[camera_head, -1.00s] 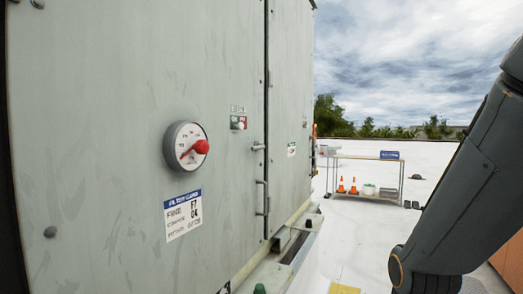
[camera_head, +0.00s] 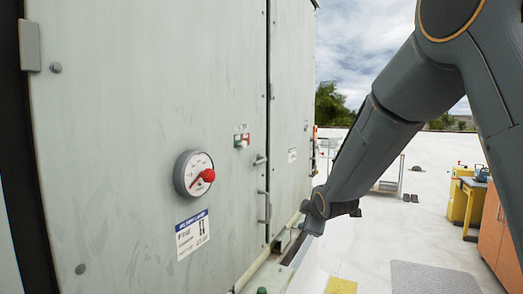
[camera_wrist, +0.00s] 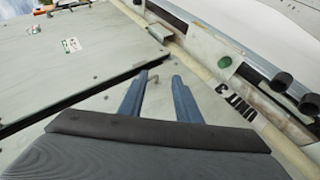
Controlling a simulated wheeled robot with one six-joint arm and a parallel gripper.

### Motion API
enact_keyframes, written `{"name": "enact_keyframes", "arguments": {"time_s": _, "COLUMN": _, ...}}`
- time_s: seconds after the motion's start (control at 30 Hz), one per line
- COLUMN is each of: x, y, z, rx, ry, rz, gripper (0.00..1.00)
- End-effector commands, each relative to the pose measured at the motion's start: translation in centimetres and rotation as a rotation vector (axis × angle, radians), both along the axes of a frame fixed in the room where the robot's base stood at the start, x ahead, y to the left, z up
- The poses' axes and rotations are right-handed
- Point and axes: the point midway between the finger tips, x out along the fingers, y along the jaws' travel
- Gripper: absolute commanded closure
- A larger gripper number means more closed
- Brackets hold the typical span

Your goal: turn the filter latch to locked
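A small pale knob on a red-and-green plate (camera_head: 242,139), likely the filter latch, is on the grey cabinet door (camera_head: 120,130) in the head view. Its exact setting is too small to read. A round white dial with a red knob (camera_head: 194,173) sits to its lower left, above a filter card (camera_head: 192,235). My gripper shows in the wrist view (camera_wrist: 160,77), with two blue fingers apart and nothing held between them. A small metal handle (camera_wrist: 152,80) shows beyond the fingertips. In the head view my arm reaches down right of the cabinet; the fingers are not clear there.
Door handles (camera_head: 264,207) stick out near the door seam. In the wrist view a rail carries a green knob (camera_wrist: 224,61) and dark round fittings (camera_wrist: 282,82). A yellow cart (camera_head: 460,197) and orange cabinet (camera_head: 496,222) stand at right.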

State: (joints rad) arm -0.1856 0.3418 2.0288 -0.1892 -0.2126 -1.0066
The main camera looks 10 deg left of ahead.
Motion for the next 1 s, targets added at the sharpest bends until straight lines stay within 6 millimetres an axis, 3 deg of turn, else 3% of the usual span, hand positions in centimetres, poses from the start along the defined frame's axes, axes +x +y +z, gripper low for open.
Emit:
{"name": "enact_keyframes", "arguments": {"time_s": 0.03, "x": 1.8, "y": 2.3, "z": 3.3, "rx": -0.052, "ry": -0.095, "rz": 0.081, "gripper": 0.69}}
{"name": "enact_keyframes", "arguments": {"time_s": 0.1, "x": 4.1, "y": 5.0, "z": 6.8, "rx": -0.134, "ry": -0.231, "rz": 0.182, "gripper": 0.69}}
{"name": "enact_keyframes", "arguments": {"time_s": 0.2, "x": 6.2, "y": 8.4, "z": 11.1, "rx": -0.231, "ry": -0.397, "rz": 0.288, "gripper": 0.69}}
{"name": "enact_keyframes", "arguments": {"time_s": 0.33, "x": 7.5, "y": 11.1, "z": 14.4, "rx": -0.313, "ry": -0.538, "rz": 0.361, "gripper": 0.69}}
{"name": "enact_keyframes", "arguments": {"time_s": 0.5, "x": 8.2, "y": 12.3, "z": 15.6, "rx": -0.349, "ry": -0.596, "rz": 0.388, "gripper": 0.69}}
{"name": "enact_keyframes", "arguments": {"time_s": 1.0, "x": 13.4, "y": 14.6, "z": 14.7, "rx": -0.347, "ry": -0.591, "rz": 0.387, "gripper": 0.69}}
